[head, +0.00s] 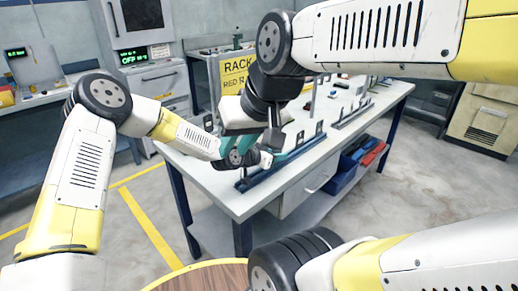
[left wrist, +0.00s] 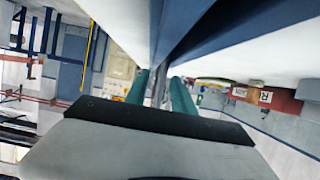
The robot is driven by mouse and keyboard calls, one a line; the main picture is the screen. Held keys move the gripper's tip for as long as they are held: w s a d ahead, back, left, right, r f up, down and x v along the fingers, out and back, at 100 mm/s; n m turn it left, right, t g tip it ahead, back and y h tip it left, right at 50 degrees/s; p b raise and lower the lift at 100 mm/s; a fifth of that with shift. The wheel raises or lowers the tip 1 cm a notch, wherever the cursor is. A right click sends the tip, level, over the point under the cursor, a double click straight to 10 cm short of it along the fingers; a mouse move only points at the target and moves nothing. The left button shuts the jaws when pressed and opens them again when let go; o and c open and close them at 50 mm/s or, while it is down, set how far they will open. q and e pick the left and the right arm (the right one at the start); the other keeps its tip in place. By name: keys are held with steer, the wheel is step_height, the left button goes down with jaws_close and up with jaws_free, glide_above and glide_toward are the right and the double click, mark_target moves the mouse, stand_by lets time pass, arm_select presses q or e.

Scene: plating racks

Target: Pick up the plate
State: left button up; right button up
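A long dark blue rack (head: 284,163) lies along the near edge of the white workbench, with small dark upright pieces on it. I cannot tell which of them is the plate. My left gripper (head: 284,155) is low over this rack, its tip partly hidden. In the left wrist view its two teal fingers (left wrist: 160,90) stand apart, on either side of a thin grey strip I cannot identify.
A second rack (head: 352,114) with upright pieces stands further right on the white workbench (head: 222,192). Blue and red bins (head: 352,168) sit below the bench. A round wooden top (head: 205,277) is at the bottom. My arms crowd the left bench end.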

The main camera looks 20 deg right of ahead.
arm_select(q)
steer(key=shift+c, duration=0.2)
jaws_close()
stand_by(1.1)
